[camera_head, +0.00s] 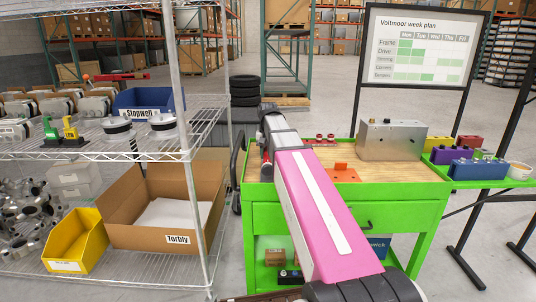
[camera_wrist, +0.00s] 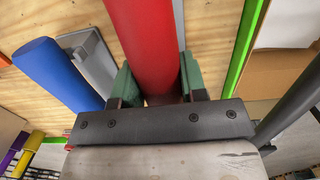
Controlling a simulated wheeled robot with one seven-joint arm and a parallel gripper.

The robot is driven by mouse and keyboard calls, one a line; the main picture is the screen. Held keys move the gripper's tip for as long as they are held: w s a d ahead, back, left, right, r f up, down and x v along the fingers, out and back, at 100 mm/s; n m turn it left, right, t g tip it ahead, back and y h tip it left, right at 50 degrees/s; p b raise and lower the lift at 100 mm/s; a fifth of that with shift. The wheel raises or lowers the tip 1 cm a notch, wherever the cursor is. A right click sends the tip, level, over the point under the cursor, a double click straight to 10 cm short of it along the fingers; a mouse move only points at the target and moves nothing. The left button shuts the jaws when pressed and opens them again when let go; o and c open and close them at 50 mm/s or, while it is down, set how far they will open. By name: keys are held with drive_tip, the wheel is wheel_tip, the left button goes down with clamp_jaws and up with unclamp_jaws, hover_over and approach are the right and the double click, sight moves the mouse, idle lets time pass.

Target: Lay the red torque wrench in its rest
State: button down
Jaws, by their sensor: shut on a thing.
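The red torque wrench (camera_wrist: 148,40) shows in the wrist view as a thick red cylinder running up out of the picture. My gripper (camera_wrist: 158,82) is shut on it, one green-padded finger on each side. The wrench is above a wooden worktop (camera_wrist: 100,18); I cannot tell whether it touches it. A blue cylinder (camera_wrist: 55,72) lies to the left, beside a grey flat part (camera_wrist: 92,58). I cannot tell whether that part is a rest. In the head view my arm hides the gripper and most of the wrench.
Coloured bins (camera_head: 470,169) stand on a green side shelf at right. A wire rack (camera_head: 190,155) stands close on the left.

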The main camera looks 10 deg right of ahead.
drive_tip(key=shift+f, duration=0.4)
drive_tip(key=c, duration=0.6)
unclamp_jaws()
drive_tip(key=shift+r, duration=4.5)
